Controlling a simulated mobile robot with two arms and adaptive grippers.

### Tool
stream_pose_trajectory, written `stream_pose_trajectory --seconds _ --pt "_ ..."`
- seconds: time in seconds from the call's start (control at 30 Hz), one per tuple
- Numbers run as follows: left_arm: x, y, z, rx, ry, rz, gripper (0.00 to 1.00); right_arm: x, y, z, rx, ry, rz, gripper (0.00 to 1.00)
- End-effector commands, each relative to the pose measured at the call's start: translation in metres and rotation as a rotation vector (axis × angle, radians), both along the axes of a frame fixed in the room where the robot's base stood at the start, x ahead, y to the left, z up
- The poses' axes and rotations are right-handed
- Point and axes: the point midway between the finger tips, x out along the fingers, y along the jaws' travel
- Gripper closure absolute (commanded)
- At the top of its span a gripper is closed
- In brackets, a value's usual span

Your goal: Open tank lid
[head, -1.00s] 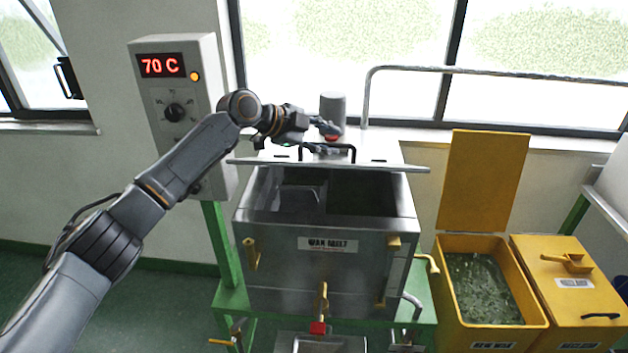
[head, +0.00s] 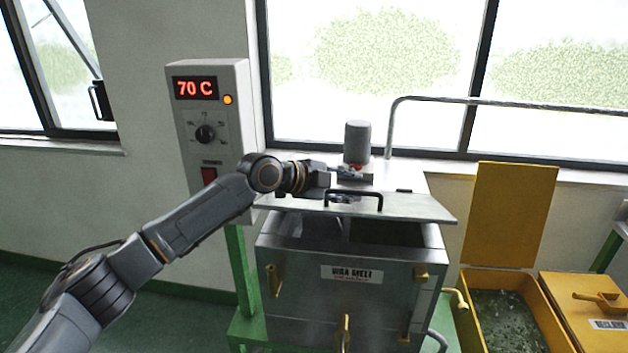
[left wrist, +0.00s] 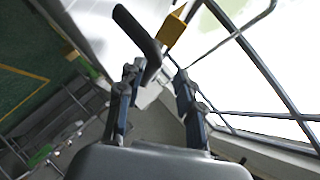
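The steel wax melt tank (head: 340,300) stands at centre. Its lid (head: 415,207) is partly raised, with its front edge above the tank rim and the dark inside showing beneath. A black bar handle (head: 368,191) is on the lid. My left gripper (head: 345,190) is just behind the handle in the head view. In the left wrist view its two fingers (left wrist: 160,85) are spread apart. The black handle (left wrist: 138,32) shows ahead of them, by the left finger; I cannot tell whether they touch. My right gripper is in neither view.
A grey control box (head: 215,130) reading 70 C stands left of the tank. A grey cylinder (head: 357,142) stands behind the lid. A yellow bin (head: 535,305) with its lid up and a shut yellow bin (head: 590,330) are at right. A metal rail (head: 480,101) runs behind.

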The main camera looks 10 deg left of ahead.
Motion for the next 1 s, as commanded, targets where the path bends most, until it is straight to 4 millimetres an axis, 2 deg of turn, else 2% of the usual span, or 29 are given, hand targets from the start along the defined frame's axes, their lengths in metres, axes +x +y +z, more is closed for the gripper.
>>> stream_pose_trajectory --seconds 0.1,1.0 --pt "-0.005 0.008 0.007 -0.003 -0.004 0.003 0.66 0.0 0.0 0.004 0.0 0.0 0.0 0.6" --pt "-0.043 0.052 0.028 0.001 -0.001 0.003 0.66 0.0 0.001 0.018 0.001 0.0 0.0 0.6"
